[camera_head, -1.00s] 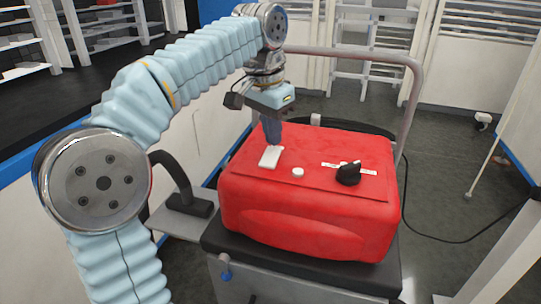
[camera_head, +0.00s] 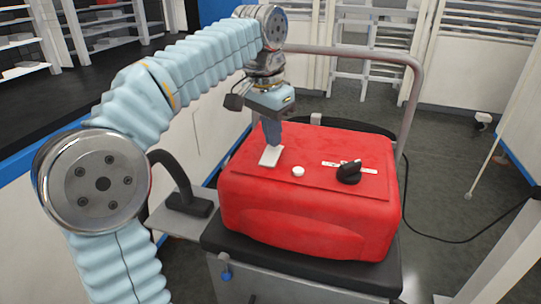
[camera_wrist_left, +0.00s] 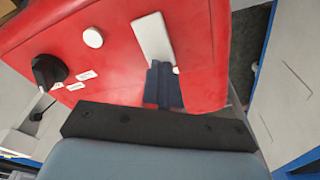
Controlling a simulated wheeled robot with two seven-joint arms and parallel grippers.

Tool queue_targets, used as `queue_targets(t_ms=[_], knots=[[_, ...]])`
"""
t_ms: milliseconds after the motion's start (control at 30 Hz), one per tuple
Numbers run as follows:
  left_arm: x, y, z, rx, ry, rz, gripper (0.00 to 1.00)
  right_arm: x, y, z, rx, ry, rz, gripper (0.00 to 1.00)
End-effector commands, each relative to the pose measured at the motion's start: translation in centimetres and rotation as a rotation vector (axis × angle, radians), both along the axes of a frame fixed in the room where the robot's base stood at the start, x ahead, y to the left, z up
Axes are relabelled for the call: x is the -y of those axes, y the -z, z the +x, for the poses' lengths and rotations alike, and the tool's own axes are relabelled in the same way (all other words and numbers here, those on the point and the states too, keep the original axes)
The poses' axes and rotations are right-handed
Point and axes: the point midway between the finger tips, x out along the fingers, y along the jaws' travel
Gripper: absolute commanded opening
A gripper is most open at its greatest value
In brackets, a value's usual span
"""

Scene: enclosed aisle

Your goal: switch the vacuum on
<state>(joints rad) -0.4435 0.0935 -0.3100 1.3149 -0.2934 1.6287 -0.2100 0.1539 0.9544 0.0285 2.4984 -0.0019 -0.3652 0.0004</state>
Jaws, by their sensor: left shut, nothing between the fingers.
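The red vacuum (camera_head: 310,226) sits on a cart, with its controls on its top face. A white rectangular rocker switch (camera_head: 270,156) is at the left of the top, a round white button (camera_head: 298,171) is in the middle, and a black knob (camera_head: 349,172) with white labels is at the right. My left gripper (camera_head: 273,142) points down, shut and empty, with its tips at the far end of the white switch. The left wrist view also shows the white switch (camera_wrist_left: 152,38) beside the fingertips; whether they touch is unclear. My right gripper is not in view.
The cart's grey metal handle (camera_head: 412,90) rises behind the vacuum. A black hose or handle piece (camera_head: 180,185) stands at the left on a side shelf. A black cable (camera_head: 430,236) runs over the floor at the right. White panels enclose the aisle.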

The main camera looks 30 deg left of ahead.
Motion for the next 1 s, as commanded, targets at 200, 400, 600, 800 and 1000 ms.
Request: queue_targets(t_ms=[200,400,600,800,1000], knots=[[0.0,0.4,0.0,0.0,0.0,0.0,0.0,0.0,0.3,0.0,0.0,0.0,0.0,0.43],[0.0,0.7,0.0,0.0,0.0,0.0,0.0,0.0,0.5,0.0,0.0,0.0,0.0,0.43],[0.0,1.0,0.0,0.0,0.0,0.0,0.0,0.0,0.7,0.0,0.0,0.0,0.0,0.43],[0.0,1.3,0.0,-0.001,0.0,0.0,0.0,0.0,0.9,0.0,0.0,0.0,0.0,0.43],[0.0,0.6,0.0,-0.001,0.0,0.0,0.0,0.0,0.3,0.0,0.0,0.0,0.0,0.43]])
